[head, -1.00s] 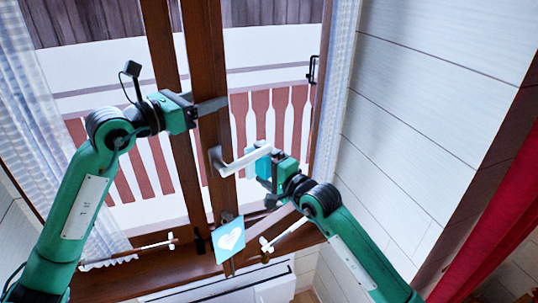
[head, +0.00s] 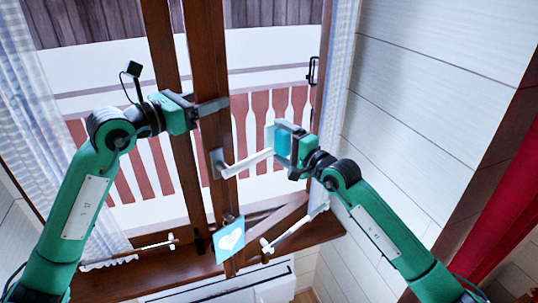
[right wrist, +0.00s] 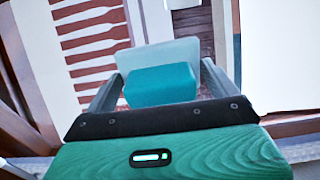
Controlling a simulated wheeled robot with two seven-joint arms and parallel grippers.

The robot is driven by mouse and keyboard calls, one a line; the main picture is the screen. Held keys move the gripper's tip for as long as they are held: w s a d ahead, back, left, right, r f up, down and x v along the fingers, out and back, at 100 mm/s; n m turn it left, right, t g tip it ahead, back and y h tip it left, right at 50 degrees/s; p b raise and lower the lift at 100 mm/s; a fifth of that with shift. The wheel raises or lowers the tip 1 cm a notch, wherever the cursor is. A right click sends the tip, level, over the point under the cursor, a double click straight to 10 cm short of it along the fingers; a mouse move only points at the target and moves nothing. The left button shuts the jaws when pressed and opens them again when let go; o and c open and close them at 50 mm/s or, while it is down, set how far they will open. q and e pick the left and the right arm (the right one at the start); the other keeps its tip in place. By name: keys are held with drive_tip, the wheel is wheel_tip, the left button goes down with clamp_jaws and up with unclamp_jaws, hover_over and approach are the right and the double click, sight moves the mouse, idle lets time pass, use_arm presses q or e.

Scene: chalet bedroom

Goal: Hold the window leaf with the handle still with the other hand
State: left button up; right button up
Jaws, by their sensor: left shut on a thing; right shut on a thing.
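The window leaf (head: 208,60) has a dark wooden frame and carries a white lever handle (head: 248,163) that points right and slightly up. My left gripper (head: 212,106) is shut on the leaf's wooden upright, above the handle. My right gripper (head: 284,142) is shut on a teal block with a pale, see-through plate (head: 269,136) on its far side. It is up and right of the handle's tip, close to it in the picture. The right wrist view also shows the teal block (right wrist: 160,85) between the fingers. I cannot tell whether the plate touches the glass.
A light blue card with a white heart (head: 230,240) hangs low on the leaf. White window stays (head: 290,234) lie near the wooden sill (head: 190,272). Checked curtains (head: 340,70) flank the window. A pale panelled wall (head: 420,110) is at the right, with red fabric (head: 505,230).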

drive_tip(key=shift+w+d+r, duration=0.1)
drive_tip(key=shift+w+d, duration=0.2)
drive_tip(key=shift+d, duration=0.05)
drive_tip(key=v, duration=0.6)
idle(0.4)
idle(0.6)
use_arm(q)
drive_tip(key=o, duration=0.9)
drive_tip(key=shift+d, duration=0.15)
drive_tip(key=shift+c, duration=0.2)
use_arm(e)
drive_tip(key=shift+d, duration=0.1)
